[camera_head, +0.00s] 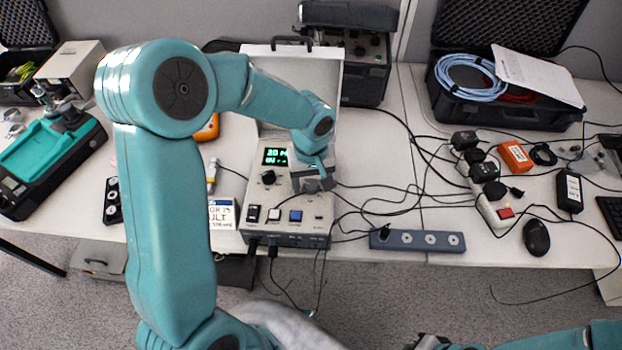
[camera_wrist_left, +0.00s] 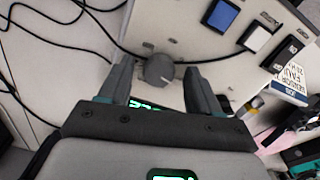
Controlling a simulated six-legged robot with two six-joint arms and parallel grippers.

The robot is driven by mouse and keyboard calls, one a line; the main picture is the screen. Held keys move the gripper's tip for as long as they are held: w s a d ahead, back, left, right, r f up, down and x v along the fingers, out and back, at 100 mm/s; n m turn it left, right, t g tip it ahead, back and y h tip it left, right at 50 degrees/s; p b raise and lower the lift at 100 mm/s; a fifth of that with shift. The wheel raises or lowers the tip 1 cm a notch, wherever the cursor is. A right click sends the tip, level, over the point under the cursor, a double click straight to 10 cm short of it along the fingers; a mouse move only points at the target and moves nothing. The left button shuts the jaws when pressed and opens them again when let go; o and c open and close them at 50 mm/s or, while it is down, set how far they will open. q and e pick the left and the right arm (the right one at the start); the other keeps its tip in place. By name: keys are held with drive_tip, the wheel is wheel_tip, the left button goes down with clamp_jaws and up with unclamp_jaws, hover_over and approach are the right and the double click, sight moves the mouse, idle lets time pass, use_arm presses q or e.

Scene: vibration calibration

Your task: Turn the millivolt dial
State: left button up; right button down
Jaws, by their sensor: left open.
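The calibration box (camera_head: 287,240) stands on the table with a lit green display (camera_head: 275,156), a black knob (camera_head: 268,177) and several rocker buttons. A grey round dial (camera_wrist_left: 159,69) shows in the left wrist view; its label is not readable. My left gripper (camera_head: 314,183) is over the right part of the panel and mostly hides this dial in the head view. In the left wrist view my left gripper (camera_wrist_left: 158,72) is open, with one finger on each side of the dial; contact cannot be told. My right gripper (camera_head: 430,343) is partly cut off at the bottom edge.
A blue-grey power strip (camera_head: 417,240) lies right of the box, with loose black cables around it. A mouse (camera_head: 536,237) and a white power strip (camera_head: 495,210) are farther right. The box's open lid (camera_head: 295,75) stands behind the panel.

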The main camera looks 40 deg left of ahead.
sight(311, 184)
use_arm(q)
drive_tip(key=shift+w, duration=0.1)
drive_tip(key=c, duration=1)
drive_tip(key=shift+f+m+b, duration=0.15)
drive_tip(key=shift+m+b, duration=0.35)
drive_tip(key=shift+m, duration=0.1)
drive_tip(key=shift+c, duration=0.2)
drive_tip(key=shift+m, duration=0.5)
drive_tip(key=o, duration=1)
drive_tip(key=shift+o, duration=0.2)
wheel_tip(311, 184, up, 17)
drive_tip(key=shift+f+p, duration=0.15)
drive_tip(key=shift+p, duration=0.25)
